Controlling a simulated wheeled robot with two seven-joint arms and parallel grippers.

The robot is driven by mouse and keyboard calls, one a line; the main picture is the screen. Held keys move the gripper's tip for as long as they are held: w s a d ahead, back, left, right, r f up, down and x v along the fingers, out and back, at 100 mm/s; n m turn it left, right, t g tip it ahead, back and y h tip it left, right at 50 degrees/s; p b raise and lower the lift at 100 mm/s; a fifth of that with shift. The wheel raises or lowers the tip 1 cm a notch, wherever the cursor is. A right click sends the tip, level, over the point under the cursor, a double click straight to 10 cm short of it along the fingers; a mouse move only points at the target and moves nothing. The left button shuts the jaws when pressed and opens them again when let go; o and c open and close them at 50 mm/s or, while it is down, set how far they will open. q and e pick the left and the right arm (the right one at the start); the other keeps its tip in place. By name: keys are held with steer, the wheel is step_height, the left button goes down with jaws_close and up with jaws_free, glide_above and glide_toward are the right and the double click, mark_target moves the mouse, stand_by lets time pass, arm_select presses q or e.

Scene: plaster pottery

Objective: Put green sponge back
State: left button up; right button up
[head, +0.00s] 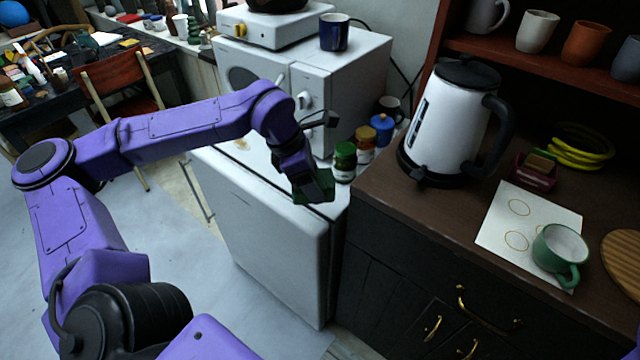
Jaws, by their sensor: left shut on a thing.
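My left gripper (303,178) points down over the front right part of the white fridge top, beside the dark counter. It is shut on the green sponge (319,189), a dark green block that shows at its fingertips. The gripper hides part of the sponge. I cannot tell whether the sponge touches the fridge top. On the counter at the right, a small dark red holder (533,175) has a yellow-green item in it. My right gripper is not in view.
A white kettle (446,125) stands at the counter's left. Small jars (345,160) stand behind my gripper, near the microwave (335,85). A green mug (560,250) stands on a white sheet (505,222). Yellow rings (580,148) lie behind the holder. The counter's front left is clear.

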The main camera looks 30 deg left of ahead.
arm_select(q)
steer(key=w+a+f, duration=0.1)
steer(key=w+f, duration=0.1)
steer(key=w+a+f+p, duration=0.1)
steer(key=w+f, duration=0.1)
steer(key=w+a+f, duration=0.1)
steer(key=w+f, duration=0.2)
steer(key=shift+a+p, duration=0.2)
steer(key=shift+p, duration=0.1)
steer(key=f, duration=0.3)
steer(key=shift+w+a+f, duration=0.15)
steer(key=shift+w+f, duration=0.1)
steer(key=shift+f, duration=0.1)
steer(key=o, duration=0.8)
steer(key=shift+r, duration=0.15)
steer(key=v, duration=1.2)
steer(key=shift+b, duration=0.35)
